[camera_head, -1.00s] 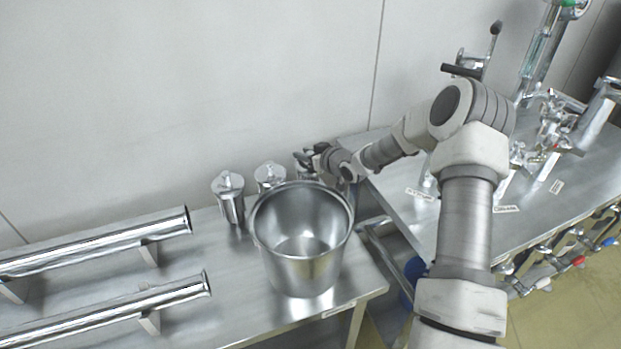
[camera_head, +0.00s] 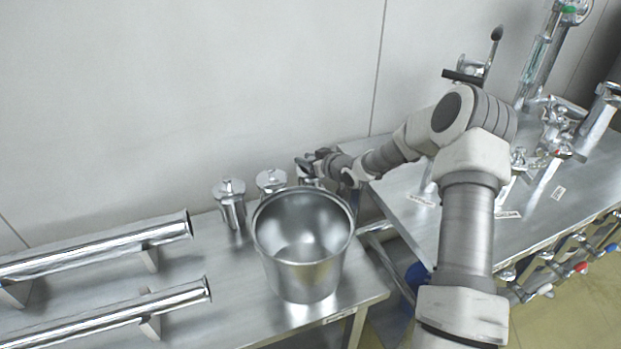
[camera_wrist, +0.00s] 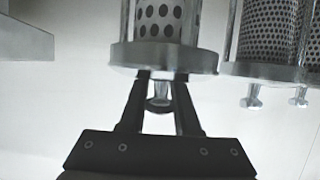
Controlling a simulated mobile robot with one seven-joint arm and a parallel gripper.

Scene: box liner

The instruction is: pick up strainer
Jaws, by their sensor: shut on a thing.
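In the wrist view a metal strainer (camera_wrist: 158,24) with a perforated cylinder and a round end plate is at top centre. A small knob (camera_wrist: 160,100) sticks out of its plate, between the two dark fingers of my gripper (camera_wrist: 160,92). My gripper is shut on this strainer. In the head view my gripper (camera_head: 309,166) is behind the bucket at the back of the table. The strainer there is mostly hidden by the gripper and the bucket. I cannot tell whether its base touches the table.
Two similar strainers stand left of it, one at the left (camera_head: 231,205) and one nearer (camera_head: 270,182). A large steel bucket (camera_head: 305,262) stands in front. Two metal tubes (camera_head: 95,245) lie on supports at left. A second table (camera_head: 420,215) with fittings is at right.

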